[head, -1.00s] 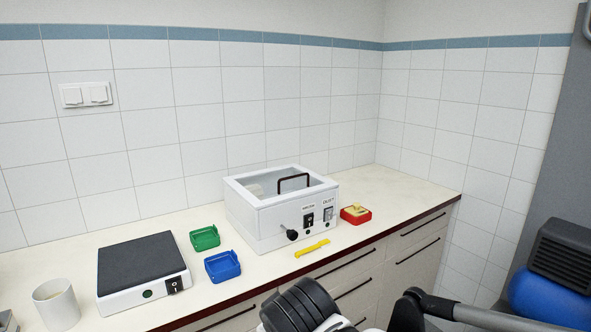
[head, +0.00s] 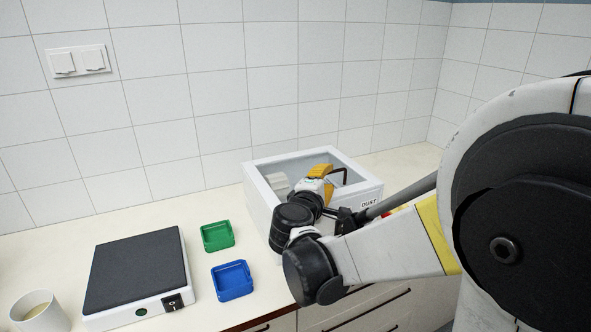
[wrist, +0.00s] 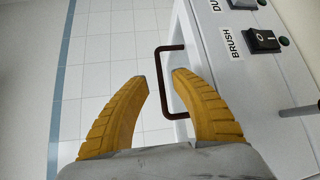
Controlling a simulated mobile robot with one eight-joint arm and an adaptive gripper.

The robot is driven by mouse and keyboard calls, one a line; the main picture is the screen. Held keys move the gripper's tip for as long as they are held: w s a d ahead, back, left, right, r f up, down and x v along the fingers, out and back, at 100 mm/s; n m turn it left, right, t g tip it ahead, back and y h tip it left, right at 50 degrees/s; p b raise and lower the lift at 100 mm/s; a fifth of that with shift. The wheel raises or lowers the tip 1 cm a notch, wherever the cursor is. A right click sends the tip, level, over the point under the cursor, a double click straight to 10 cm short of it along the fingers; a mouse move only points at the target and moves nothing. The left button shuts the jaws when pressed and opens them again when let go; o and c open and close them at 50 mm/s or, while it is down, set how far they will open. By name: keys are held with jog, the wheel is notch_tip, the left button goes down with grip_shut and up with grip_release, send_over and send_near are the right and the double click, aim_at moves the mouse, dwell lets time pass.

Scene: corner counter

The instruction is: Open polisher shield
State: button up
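The polisher (head: 262,206) is a white box on the counter, with a clear shield (head: 272,172) on top that looks closed. A dark brown handle (head: 345,171) rises from the shield; it also shows in the wrist view (wrist: 161,85). My gripper (head: 328,181) is above the box beside the handle, its yellow fingers open. In the wrist view, the handle's outer bar appears between the two fingertips (wrist: 160,76), and the right finger overlaps the handle's loop. I cannot tell whether the bar is at fingertip depth or touching. My arm hides much of the polisher's front.
A blue tray (head: 232,293) and a green tray (head: 217,247) lie left of the polisher. A device with a dark top (head: 135,268) and a white mug (head: 22,322) stand farther left. The tiled wall (head: 220,90) is close behind. A black BRUSH switch (wrist: 262,40) is on the polisher's front.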

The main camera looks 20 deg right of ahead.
aim_at(331, 173)
jog(key=b+x, duration=0.1)
jog(key=x, duration=0.3)
jog(key=shift+w+d, duration=0.25)
jog(key=shift+w, duration=0.05)
grip_shut()
